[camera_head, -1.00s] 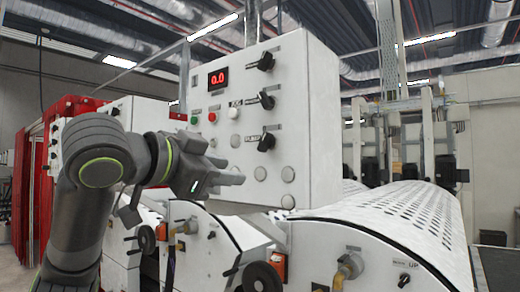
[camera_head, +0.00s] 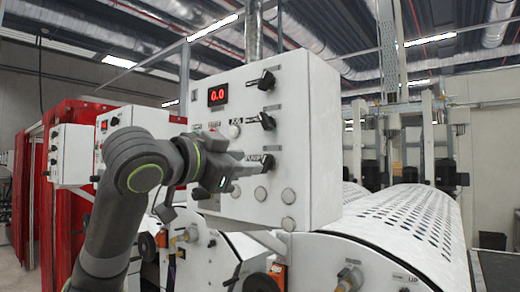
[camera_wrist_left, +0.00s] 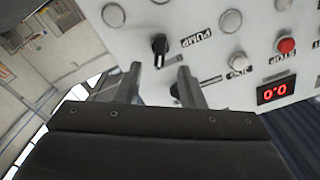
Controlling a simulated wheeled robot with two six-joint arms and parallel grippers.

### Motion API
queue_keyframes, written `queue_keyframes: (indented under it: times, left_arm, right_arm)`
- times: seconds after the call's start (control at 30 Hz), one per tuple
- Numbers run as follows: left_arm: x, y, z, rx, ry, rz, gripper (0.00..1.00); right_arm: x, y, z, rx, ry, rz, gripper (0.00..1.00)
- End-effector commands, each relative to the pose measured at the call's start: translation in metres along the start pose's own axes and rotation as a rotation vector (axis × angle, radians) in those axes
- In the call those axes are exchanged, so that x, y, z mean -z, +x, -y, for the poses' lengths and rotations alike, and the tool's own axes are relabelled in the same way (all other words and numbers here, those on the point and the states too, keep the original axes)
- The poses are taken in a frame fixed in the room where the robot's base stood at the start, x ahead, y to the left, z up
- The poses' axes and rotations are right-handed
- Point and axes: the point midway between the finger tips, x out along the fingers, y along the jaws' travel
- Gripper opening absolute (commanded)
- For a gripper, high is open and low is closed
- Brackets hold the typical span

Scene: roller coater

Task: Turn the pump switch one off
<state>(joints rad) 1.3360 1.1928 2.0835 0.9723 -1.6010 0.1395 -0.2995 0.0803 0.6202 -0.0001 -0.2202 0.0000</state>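The white control panel (camera_head: 310,140) has a column of three black rotary switches. The lowest switch (camera_head: 268,162) is just right of my left gripper (camera_head: 247,164) in the head view. In the left wrist view a black switch (camera_wrist_left: 159,44) sits beside a label reading PUMP, beyond the fingertips of my left gripper (camera_wrist_left: 162,72). The two fingers stand apart with nothing visibly held. Another dark switch (camera_wrist_left: 176,91) is partly hidden by the right-hand finger in that view. The end of the PUMP label is too small to read surely. My right gripper is not in view.
A red display (camera_head: 217,95) on the panel reads 0.0. The other switches, top (camera_head: 266,80) and middle (camera_head: 266,121), are above the lowest one. Round blank caps (camera_head: 288,196) line the panel's lower part. White perforated rollers (camera_head: 415,225) lie at right.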

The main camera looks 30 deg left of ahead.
Motion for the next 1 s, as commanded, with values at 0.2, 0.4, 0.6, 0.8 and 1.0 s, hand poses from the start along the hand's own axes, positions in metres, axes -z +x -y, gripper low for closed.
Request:
queue_keyframes:
  times: [0.2,0.4,0.6,0.8,1.0]
  left_arm:
    - [0.003,0.038,0.001,-0.004,-0.002,0.001,0.35]
    - [0.001,0.054,0.000,-0.001,0.000,0.000,0.35]
    - [0.000,0.056,0.000,0.000,0.001,-0.001,0.35]
    - [0.000,0.056,0.000,0.000,0.001,-0.001,0.25]
    - [0.000,0.055,0.000,0.000,0.000,-0.001,0.00]
  right_arm:
    - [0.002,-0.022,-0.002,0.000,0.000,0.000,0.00]
    - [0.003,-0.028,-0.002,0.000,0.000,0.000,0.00]
    - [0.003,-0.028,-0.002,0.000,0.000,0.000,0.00]
    - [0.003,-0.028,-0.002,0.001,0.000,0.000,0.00]
    - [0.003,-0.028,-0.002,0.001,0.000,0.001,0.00]
